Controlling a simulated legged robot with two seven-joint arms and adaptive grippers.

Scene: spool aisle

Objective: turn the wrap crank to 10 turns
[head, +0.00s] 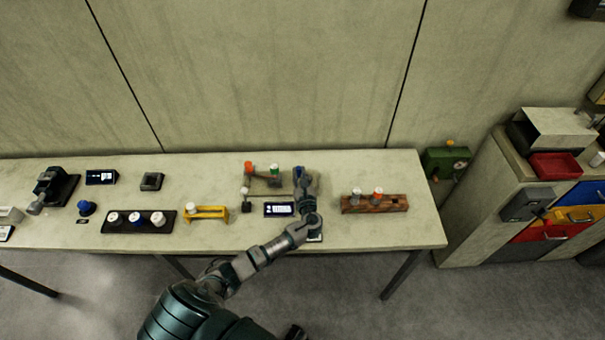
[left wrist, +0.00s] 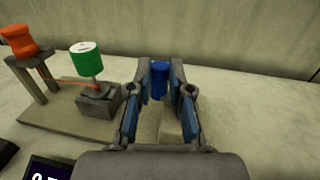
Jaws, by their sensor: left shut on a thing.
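The wrap station stands on the table with an orange spool (head: 248,168) and a green spool (head: 274,170). In the left wrist view the orange spool (left wrist: 18,40) and the green spool (left wrist: 86,60) are at the left, with an orange strand between their posts. My left gripper (head: 301,176) is at the station's right end. In the left wrist view its fingers (left wrist: 160,72) are shut on an upright blue crank handle (left wrist: 160,80). The crank's lower part is mostly hidden. A display (head: 279,210) stands in front; its reading is cut off in the wrist view.
A wooden block with small spools (head: 376,203) is close to the right of my left gripper. A yellow stand (head: 206,214) and a dark spool tray (head: 137,220) are to the left. A cabinet with coloured drawers (head: 548,226) stands right of the table.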

